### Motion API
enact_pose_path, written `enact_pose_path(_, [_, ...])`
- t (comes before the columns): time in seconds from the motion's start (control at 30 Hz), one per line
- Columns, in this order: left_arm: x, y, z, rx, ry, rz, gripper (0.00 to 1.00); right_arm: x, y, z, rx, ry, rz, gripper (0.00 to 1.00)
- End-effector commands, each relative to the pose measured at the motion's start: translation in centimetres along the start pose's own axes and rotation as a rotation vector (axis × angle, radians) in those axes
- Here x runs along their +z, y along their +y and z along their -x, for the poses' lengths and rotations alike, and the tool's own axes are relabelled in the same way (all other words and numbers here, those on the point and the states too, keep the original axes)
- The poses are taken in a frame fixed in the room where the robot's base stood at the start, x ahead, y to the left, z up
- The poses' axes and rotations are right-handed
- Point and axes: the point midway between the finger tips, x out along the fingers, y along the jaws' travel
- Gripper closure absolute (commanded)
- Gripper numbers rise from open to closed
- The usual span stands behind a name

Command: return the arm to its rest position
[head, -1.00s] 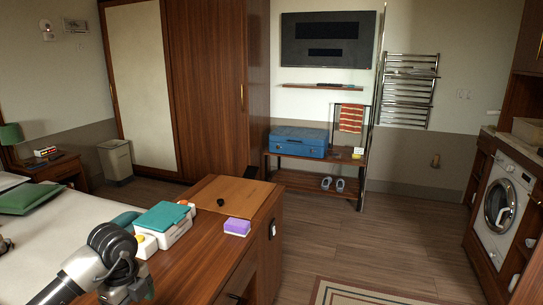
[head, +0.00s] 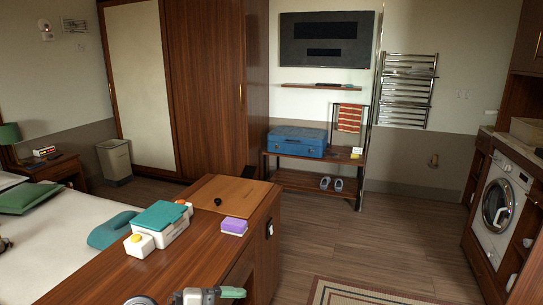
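My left arm shows at the bottom edge of the head view, over the near end of the wooden counter (head: 191,262). Its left gripper (head: 232,293) is partly cut off by the frame's lower edge, and I cannot tell whether its fingers are open or shut. My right arm and gripper are not in view.
Floor to the right is clear.

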Motion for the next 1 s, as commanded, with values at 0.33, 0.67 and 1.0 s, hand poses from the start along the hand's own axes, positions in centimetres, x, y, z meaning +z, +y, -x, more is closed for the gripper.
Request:
enact_pose_path(0.33, [-2.2,-4.6,4.7,-0.924,-0.06,0.279,0.17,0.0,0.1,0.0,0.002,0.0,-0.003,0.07])
enact_pose_path(0.67, [3.5,6.0,12.2,-1.219,-0.718,0.89,0.17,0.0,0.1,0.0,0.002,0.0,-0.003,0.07])
enact_pose_path(1.0, [0.4,21.1,13.7,-0.809,-1.233,1.42,0.17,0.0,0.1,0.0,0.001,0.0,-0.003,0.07])
